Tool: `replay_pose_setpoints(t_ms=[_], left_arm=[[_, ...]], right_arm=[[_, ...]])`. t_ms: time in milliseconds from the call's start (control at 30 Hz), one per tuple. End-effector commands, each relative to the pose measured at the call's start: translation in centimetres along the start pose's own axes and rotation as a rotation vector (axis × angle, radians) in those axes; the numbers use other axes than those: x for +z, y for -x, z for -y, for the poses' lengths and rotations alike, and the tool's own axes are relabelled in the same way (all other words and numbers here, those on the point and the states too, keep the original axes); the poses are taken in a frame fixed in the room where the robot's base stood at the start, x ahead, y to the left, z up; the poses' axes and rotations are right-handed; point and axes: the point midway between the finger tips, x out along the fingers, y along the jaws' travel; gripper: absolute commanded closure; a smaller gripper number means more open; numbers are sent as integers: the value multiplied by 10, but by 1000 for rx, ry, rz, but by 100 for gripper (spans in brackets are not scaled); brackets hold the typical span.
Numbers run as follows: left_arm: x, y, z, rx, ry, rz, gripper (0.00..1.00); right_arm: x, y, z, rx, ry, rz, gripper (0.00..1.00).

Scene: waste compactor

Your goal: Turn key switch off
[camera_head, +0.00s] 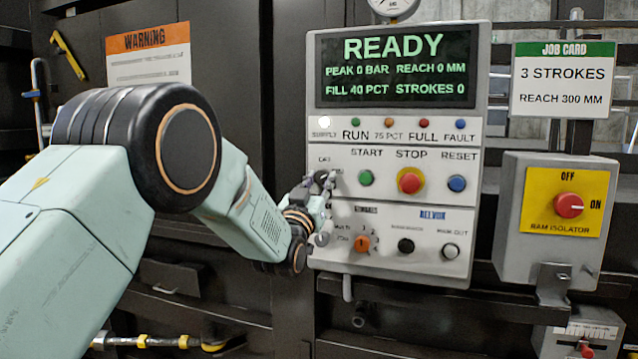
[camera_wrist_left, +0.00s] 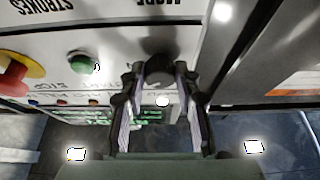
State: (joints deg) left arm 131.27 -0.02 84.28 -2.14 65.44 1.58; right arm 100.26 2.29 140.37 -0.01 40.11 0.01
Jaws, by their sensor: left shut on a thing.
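The key switch sits at the left end of the START, STOP and RESET row on the grey control panel (camera_head: 395,240); in the head view my gripper mostly hides it. In the left wrist view, upside down, the dark round key switch (camera_wrist_left: 159,68) shows between the fingertips. My left gripper (camera_head: 322,186) is at the panel face, its fingers shut on the switch; it also shows in the left wrist view (camera_wrist_left: 161,82). A small label above the switch is partly legible. The exact angle of the key cannot be told. My right gripper is not in view.
The green START button (camera_head: 365,178) is close right of my gripper, with the red STOP button (camera_head: 410,182) beyond. An orange selector (camera_head: 361,244) is below. The screen (camera_head: 395,68) reads READY. A ram isolator box (camera_head: 555,220) stands at right.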

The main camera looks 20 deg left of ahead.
Motion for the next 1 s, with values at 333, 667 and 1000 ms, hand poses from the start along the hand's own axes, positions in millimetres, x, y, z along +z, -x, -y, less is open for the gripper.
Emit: replay_pose_setpoints(t_ms=[333,667,1000], left_arm=[[-1,0,1,-3,2,-3,100],[-1,0,0,-32,75,-4,100],[-2,0,-3,-136,330,-7,100]], right_arm=[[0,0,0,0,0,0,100],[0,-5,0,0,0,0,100],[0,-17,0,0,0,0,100]])
